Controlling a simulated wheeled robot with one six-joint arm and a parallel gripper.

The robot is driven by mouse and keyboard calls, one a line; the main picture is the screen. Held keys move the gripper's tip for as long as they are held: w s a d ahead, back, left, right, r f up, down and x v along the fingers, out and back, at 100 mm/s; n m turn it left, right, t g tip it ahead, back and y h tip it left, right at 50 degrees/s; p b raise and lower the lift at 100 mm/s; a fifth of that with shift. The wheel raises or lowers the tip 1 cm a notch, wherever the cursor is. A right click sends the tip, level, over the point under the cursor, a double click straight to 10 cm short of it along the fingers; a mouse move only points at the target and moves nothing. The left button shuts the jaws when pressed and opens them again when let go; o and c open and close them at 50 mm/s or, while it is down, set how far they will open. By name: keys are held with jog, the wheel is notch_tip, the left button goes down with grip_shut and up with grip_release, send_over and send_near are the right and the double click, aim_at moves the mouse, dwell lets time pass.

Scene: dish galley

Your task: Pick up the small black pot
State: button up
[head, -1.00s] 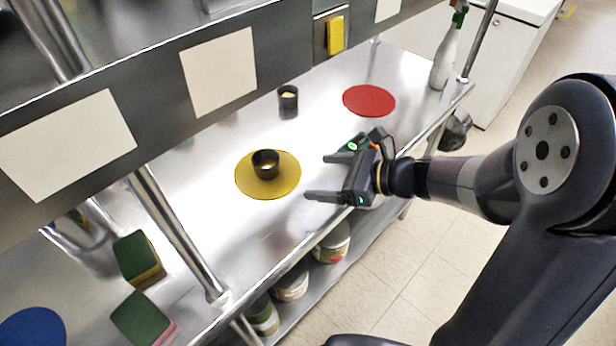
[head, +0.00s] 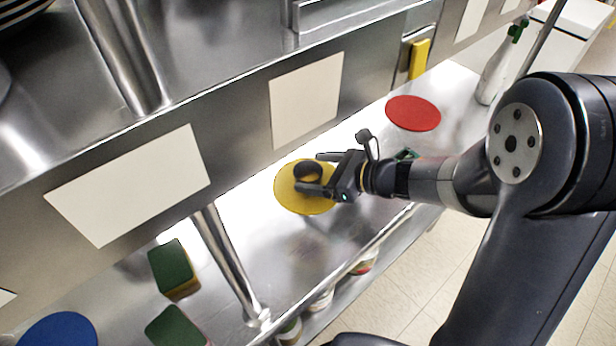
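The small black pot (head: 307,171) stands on the round yellow mat (head: 287,198) on the steel counter. My gripper (head: 309,172) reaches in from the right, low over the mat. Its two dark fingers lie on either side of the pot, one behind it and one in front. The fingers look spread, with the pot between their tips. I cannot tell whether either finger touches it. Part of the pot's near side is hard to make out against the dark finger.
A steel overshelf with blank white cards (head: 305,100) hangs over the counter's back. A red mat (head: 413,113) and a spray bottle (head: 494,72) are at the right. Green-topped sponges (head: 173,268) and a blue mat (head: 58,331) are at the lower left. A post (head: 228,262) stands left of the yellow mat.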

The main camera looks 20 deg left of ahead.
jog(key=c, duration=1)
jog(key=shift+r, duration=0.1)
